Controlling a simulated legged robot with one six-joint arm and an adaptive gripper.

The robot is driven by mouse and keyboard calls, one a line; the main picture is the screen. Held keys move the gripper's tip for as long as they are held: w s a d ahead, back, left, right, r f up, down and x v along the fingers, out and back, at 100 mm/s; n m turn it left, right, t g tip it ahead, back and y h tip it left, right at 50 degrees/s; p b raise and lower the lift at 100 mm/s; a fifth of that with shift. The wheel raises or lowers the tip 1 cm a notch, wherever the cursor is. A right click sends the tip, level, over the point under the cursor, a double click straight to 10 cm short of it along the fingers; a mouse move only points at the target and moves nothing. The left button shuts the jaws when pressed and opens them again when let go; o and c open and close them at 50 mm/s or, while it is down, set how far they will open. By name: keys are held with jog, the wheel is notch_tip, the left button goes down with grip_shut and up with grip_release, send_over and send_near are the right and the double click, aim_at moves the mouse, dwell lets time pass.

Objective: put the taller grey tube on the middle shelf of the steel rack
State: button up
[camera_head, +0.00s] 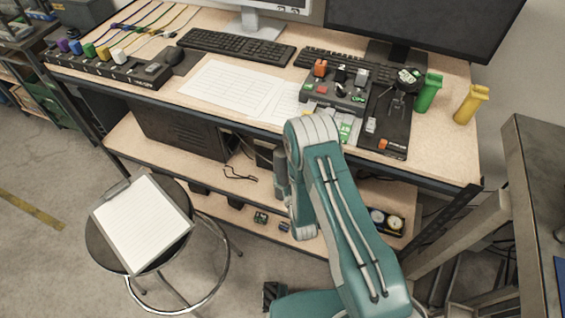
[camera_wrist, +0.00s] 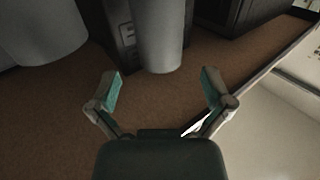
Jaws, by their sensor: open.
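In the wrist view, a grey tube (camera_wrist: 157,38) stands upright on a brown wooden surface, just beyond my open fingers and roughly centred between them. A second, wider-looking grey tube (camera_wrist: 42,28) stands to its left. Both tops are cut off by the frame, so I cannot tell which is taller. My gripper (camera_wrist: 163,85) is open, with nothing between its fingers. In the head view, my teal arm reaches to the lower shelf under the desk and hides the gripper. I cannot make out the tubes or the steel rack for certain there.
The desk top (camera_head: 215,100) lies above the lower shelf (camera_head: 160,150). A black computer case (camera_head: 180,135) stands on that shelf. A stool with a clipboard (camera_head: 142,222) is at lower left. A grey-topped table (camera_head: 540,170) stands at right. Open floor shows at far left.

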jog(key=v, duration=0.5)
jog(key=shift+s, duration=0.1)
dwell(0.4)
